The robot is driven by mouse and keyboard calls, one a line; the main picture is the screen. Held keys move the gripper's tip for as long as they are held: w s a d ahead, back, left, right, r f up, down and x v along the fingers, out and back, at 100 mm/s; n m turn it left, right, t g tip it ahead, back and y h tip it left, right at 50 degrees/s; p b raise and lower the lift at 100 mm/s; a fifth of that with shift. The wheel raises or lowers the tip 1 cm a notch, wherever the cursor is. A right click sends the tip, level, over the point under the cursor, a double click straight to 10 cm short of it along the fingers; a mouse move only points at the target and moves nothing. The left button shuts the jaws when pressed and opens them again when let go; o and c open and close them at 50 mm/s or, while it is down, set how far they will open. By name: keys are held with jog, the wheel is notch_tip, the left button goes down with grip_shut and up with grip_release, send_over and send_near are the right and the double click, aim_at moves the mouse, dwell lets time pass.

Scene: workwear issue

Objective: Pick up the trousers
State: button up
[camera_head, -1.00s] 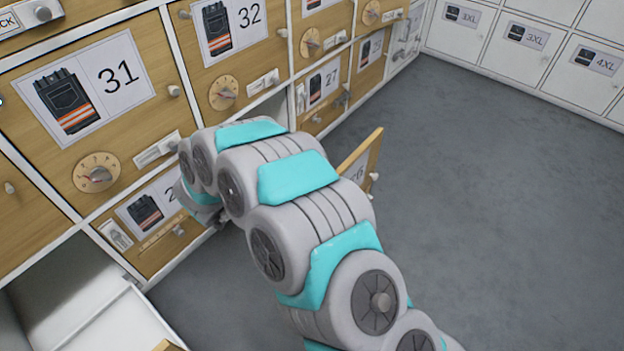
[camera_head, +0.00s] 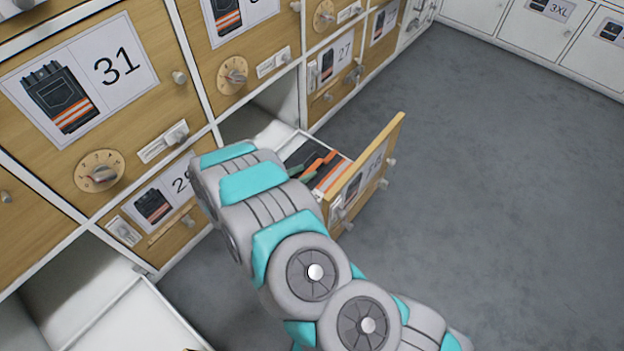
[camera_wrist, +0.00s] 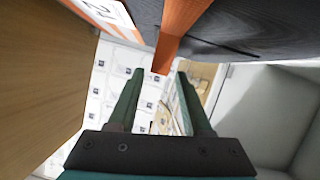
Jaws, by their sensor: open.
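The trousers (camera_head: 299,154) are dark with orange bands and lie in a pulled-out drawer (camera_head: 348,162). In the wrist view, the dark fabric (camera_wrist: 245,22) fills the top right, and an orange strip (camera_wrist: 176,30) reaches down toward the space between my fingertips. My gripper (camera_wrist: 158,76) has its two dark green fingers apart with nothing clamped between them. In the head view my gripper (camera_head: 306,173) is mostly hidden by my arm; greenish finger parts show over the drawer beside the orange. I cannot tell whether the fingers touch the fabric.
The drawer's wooden front (camera_head: 378,160) stands out over the grey floor (camera_head: 480,200); it also shows close on the left in the wrist view (camera_wrist: 40,80). A shut drawer with a trousers picture (camera_head: 160,205) is to its left. An empty white compartment (camera_head: 90,290) gapes at lower left.

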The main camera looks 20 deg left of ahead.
aim_at(312, 168)
jog(key=shift+x, duration=1.9)
jog(key=shift+s+d, duration=0.1)
jog(key=shift+c, duration=0.4)
grip_shut()
